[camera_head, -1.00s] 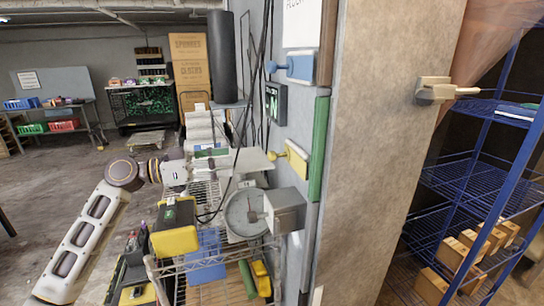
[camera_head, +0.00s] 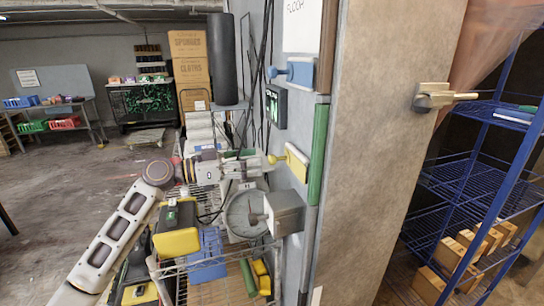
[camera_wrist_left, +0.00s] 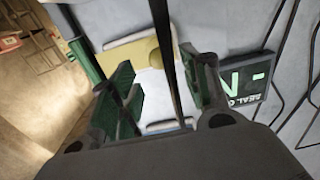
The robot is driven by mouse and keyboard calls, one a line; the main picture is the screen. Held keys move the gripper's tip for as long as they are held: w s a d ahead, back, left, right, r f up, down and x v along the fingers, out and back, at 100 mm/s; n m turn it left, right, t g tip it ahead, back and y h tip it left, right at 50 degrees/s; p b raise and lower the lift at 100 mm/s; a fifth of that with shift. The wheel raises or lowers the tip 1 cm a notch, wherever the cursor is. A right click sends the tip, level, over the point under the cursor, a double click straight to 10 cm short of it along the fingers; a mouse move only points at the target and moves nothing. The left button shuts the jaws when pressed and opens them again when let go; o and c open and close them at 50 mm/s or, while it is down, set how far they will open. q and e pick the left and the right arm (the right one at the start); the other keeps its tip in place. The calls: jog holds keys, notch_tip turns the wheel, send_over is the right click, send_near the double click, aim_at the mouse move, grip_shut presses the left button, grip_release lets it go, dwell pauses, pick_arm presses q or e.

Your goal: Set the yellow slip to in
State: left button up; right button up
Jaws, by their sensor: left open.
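The yellow slip (camera_head: 296,162) is a pale yellow plate with a round yellow knob, mounted tilted on the grey wall; it also shows near the top of the left wrist view (camera_wrist_left: 132,53). My left gripper (camera_head: 252,158) is open and empty, just left of the knob in the head view. In the left wrist view its green-padded fingers (camera_wrist_left: 160,88) are spread, with the yellow knob beyond and between them, apparently not gripped. A similar blue slip (camera_head: 300,72) with a blue knob is higher on the wall. My right gripper is not in view.
A dark display with green letters (camera_head: 276,106) hangs left of the slips. Black cables run down the wall. A green vertical strip (camera_head: 318,152) is to the right. A grey box (camera_head: 284,212) juts out below, above a wire cart (camera_head: 225,262) holding several items.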

aim_at(269, 159)
pick_arm(q)
jog(key=p+x, duration=0.1)
jog(key=x, duration=0.5)
jog(key=shift+d+p, duration=0.2)
jog(key=shift+p, duration=0.1)
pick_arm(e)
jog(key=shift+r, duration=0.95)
